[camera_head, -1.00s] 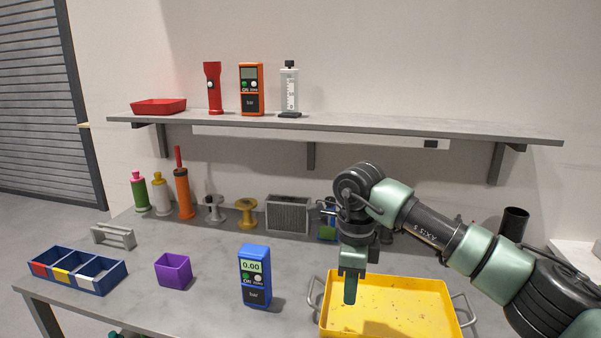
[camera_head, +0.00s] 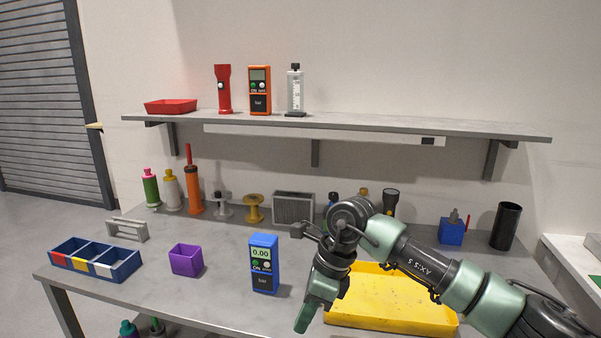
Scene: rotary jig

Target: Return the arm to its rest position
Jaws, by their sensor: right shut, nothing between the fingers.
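My right gripper (camera_head: 304,318) is shut and empty at the end of my green and black right arm, which comes in from the lower right. It points down and tilts to the left, at the left edge of the yellow tray (camera_head: 432,322). The blue meter (camera_head: 263,265) stands upright on the grey workbench, just left of the gripper. The arm hides part of the tray and some things at the back of the bench. My left gripper is not in view.
A purple bin (camera_head: 186,260) and a blue divided tray (camera_head: 95,262) stand on the left of the bench (camera_head: 215,295). Bottles, spools, a grey filter block (camera_head: 293,208) and a black cup (camera_head: 506,226) line the back. The shelf (camera_head: 330,124) above holds several items.

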